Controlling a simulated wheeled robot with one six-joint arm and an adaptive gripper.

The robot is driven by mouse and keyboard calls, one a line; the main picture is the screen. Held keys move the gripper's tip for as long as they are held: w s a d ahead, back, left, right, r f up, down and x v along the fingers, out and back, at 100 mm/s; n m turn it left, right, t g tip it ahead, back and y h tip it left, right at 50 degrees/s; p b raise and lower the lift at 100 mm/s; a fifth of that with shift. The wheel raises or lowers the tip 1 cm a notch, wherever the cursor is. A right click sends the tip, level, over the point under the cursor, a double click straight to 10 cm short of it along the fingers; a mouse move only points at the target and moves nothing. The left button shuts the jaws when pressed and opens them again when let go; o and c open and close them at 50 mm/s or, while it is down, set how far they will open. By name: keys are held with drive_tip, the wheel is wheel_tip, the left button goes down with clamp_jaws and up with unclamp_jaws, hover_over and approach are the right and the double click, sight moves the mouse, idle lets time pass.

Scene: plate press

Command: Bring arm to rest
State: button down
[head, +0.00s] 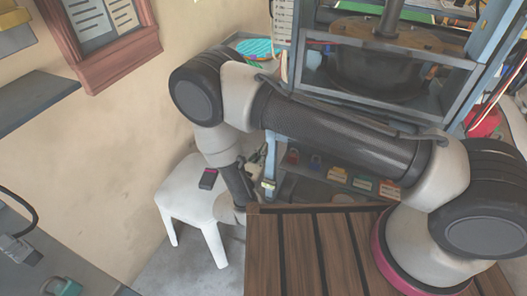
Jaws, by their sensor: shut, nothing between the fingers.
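My arm (340,135) is folded: it rises from its base on a wooden slatted table (300,260), reaches left, then bends down past the table's far left corner.
A white stool (180,190) with a small dark and pink object (208,179) stands near the wall. A press (375,60) with a blue-grey frame stands behind the arm. Coloured padlocks and labelled bins fill a low shelf (325,175). Grey surfaces edge the left side.

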idle(0.4)
drive_tip(key=w+d+r+m+g+h, duration=0.3)
drive_tip(key=d+r+m+g+h, duration=0.15)
drive_tip(key=d+r+m, duration=0.4)
drive_tip(key=w+d+r+m+g+h, duration=0.3)
drive_tip(key=d+r+m+g, duration=0.25)
drive_tip(key=d+r, duration=0.6)
drive_tip(key=s+d+r+m+g+y, duration=0.2)
drive_tip(key=s+d+r+m+g, duration=0.15)
drive_tip(key=d+r, duration=0.4)
drive_tip(key=s+d+r+m+g+y, duration=0.4)
drive_tip(key=s+d+r+m+y, duration=0.25)
drive_tip(key=s+d+r, duration=0.35)
drive_tip(key=s+r+m+t+y, duration=0.1)
drive_tip(key=s+m+t+y, duration=0.1)
drive_tip(key=s, duration=0.4)
drive_tip(key=s+a+r+m+t+y, duration=0.1)
drive_tip(key=s+r+m+t+y, duration=0.1)
drive_tip(key=s+m, duration=0.3)
drive_tip(key=shift+s+r+m+t+y, duration=0.3)
drive_tip(key=shift+s+t+y, duration=0.35)
drive_tip(key=shift+s+y, duration=0.4)
drive_tip(key=shift+s, duration=0.1)
